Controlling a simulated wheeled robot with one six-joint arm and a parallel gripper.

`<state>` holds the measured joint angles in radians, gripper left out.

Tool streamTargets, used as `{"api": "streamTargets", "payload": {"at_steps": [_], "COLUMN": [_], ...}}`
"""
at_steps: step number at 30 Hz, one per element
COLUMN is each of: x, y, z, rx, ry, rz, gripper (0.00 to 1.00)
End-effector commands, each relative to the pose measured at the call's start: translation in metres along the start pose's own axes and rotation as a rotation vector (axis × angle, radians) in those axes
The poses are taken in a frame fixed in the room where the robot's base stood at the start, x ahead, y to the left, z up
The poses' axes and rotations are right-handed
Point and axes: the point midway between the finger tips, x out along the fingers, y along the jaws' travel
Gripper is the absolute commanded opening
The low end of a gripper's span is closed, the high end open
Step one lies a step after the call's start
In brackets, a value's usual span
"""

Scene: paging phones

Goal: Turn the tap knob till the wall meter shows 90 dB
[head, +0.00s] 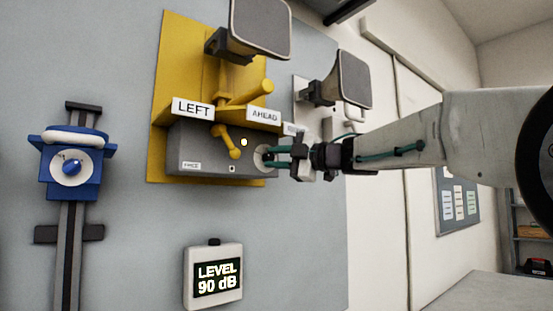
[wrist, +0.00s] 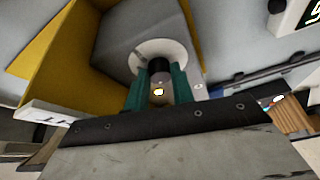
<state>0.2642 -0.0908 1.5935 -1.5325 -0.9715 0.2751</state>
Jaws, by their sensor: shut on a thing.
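The wall meter (head: 213,277) reads "LEVEL 90 dB" in the head view. The tap knob is a small dark cylinder (wrist: 160,68) on a pale round dial (wrist: 164,54) at the end of the grey box (head: 212,152). In the head view the dial (head: 262,157) is partly covered by my gripper (head: 274,158). My gripper's green fingers show in the wrist view (wrist: 159,88), one on each side of the knob, shut on it. The knob's pointer cannot be made out in the head view.
A yellow wall bracket (head: 175,60) carries a horn speaker (head: 261,25) and "LEFT" and "AHEAD" signs. A yellow lever (head: 232,147) hangs close left of my gripper. A second horn (head: 350,78) is behind it. A blue dial unit (head: 72,185) hangs left on a rail.

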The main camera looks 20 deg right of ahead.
Motion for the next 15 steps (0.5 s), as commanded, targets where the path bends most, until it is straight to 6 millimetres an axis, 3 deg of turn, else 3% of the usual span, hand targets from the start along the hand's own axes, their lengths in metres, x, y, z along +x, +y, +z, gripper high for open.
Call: {"api": "streamTargets", "payload": {"at_steps": [10,11,12,13,15], "x": [0.0003,0.0003,0.0003,0.0003,0.0002], "y": [-0.0021,-0.0021,-0.0020,-0.0019,-0.0015], "z": [0.0004,0.0004,0.0003,0.0003,0.0002], "rx": [-0.001,-0.001,-0.001,-0.001,-0.001], "ry": [0.001,0.001,0.001,0.001,0.001], "rz": [-0.005,-0.005,-0.005,-0.005,-0.004], "gripper": [0.01,0.30,0.41,0.46,0.46]}}
